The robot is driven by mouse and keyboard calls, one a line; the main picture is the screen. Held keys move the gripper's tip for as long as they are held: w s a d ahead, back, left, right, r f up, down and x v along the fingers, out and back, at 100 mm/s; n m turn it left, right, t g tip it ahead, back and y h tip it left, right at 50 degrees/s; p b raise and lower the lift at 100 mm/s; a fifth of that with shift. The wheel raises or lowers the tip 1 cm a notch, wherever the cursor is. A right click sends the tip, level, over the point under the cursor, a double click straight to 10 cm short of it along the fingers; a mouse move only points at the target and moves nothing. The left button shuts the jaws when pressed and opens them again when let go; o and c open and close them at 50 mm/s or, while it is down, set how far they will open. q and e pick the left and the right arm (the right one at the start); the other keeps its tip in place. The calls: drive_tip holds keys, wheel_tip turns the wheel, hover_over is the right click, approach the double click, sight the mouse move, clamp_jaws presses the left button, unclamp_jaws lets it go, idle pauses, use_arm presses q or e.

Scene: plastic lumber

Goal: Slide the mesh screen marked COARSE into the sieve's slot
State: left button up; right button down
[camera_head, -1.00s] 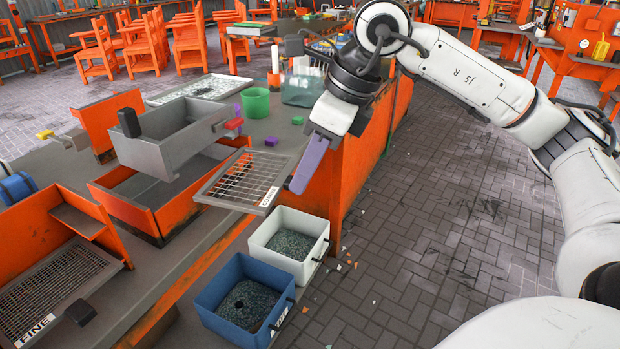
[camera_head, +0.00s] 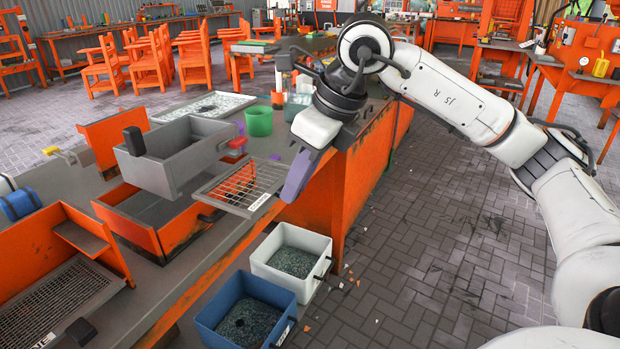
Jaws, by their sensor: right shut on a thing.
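My right gripper (camera_head: 294,180) is shut on the labelled end of a grey mesh screen (camera_head: 236,190). The white label on its edge is too small to read surely. The screen is held roughly level, its far end close to the right side of the sieve. The sieve has an orange frame (camera_head: 130,228) with a grey hopper (camera_head: 160,172) above it. Whether the screen's far end touches or enters the slot cannot be told. Another screen (camera_head: 48,308), its label partly cut off, lies in an orange holder at the left. My left gripper is not in view.
A white bin (camera_head: 262,262) and a blue bin (camera_head: 232,338), both with dark granules, stand below the held screen. A green cup (camera_head: 259,121) and small coloured blocks lie beyond on the bench. The floor at right is mostly clear.

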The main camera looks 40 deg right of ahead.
drive_tip(key=shift+w+a+p, duration=0.25)
drive_tip(key=shift+w+a, duration=0.05)
drive_tip(key=shift+w, duration=0.4)
drive_tip(key=shift+w+a+p, duration=0.2)
drive_tip(key=shift+w+a, duration=0.05)
drive_tip(key=shift+w, duration=0.4)
idle(0.7)
drive_tip(key=w+a+p, duration=0.5)
drive_tip(key=w+p, duration=0.1)
drive_tip(key=w, duration=0.6)
drive_tip(key=shift+w+a, duration=0.15)
drive_tip(key=shift+w, duration=0.1)
idle(4.0)
drive_tip(key=c, duration=1.5)
unclamp_jaws()
